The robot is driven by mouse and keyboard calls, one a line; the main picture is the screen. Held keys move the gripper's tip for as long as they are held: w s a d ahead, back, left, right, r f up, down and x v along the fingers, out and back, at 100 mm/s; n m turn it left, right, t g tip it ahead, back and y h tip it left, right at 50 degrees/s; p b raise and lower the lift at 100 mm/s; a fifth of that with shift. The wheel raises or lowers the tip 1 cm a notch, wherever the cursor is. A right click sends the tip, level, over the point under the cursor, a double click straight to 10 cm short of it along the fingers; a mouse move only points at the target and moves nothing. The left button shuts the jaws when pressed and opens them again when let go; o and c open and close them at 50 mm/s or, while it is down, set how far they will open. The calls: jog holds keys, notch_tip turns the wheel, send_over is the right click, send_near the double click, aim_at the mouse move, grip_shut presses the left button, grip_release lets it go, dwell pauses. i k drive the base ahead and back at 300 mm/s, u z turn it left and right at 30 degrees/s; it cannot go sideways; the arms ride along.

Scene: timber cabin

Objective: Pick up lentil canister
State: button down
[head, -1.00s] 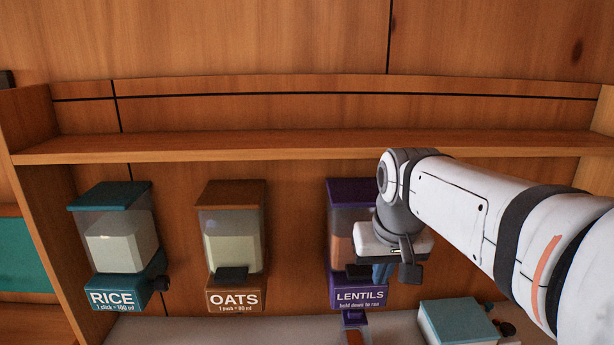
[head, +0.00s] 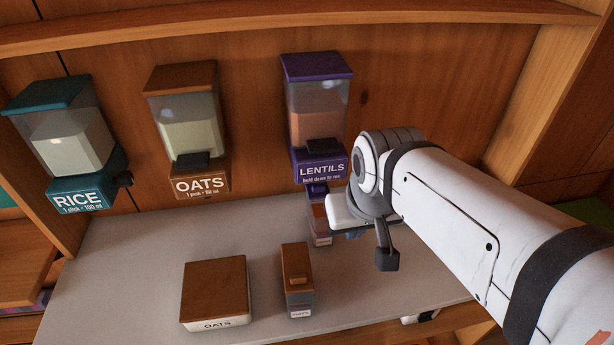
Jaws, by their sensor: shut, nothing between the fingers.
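The lentil canister (head: 320,217) is a small narrow container with a purple top and reddish-brown contents. It stands on the grey counter directly below the purple LENTILS dispenser (head: 318,115). My gripper (head: 353,235) is just right of the canister, in front of the counter's back part. It is shut and holds nothing. Its fingers are mostly hidden behind my wrist, and I cannot tell whether they touch the canister. The canister's right side is close to the white gripper body.
A brown-lidded OATS box (head: 214,285) and a small brown-topped canister (head: 297,275) stand nearer on the counter (head: 110,275). The OATS dispenser (head: 187,125) and RICE dispenser (head: 68,145) hang left. A wooden shelf (head: 300,14) runs above. My arm covers the counter's right side.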

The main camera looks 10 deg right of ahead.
aim_at(317, 226)
jog(key=z, duration=0.1)
jog(key=k, duration=0.55)
jog(key=u, duration=2)
jog(key=k, duration=1.15)
jog(key=z, duration=1.25)
jog(key=i, duration=1)
jog(key=z, duration=0.05)
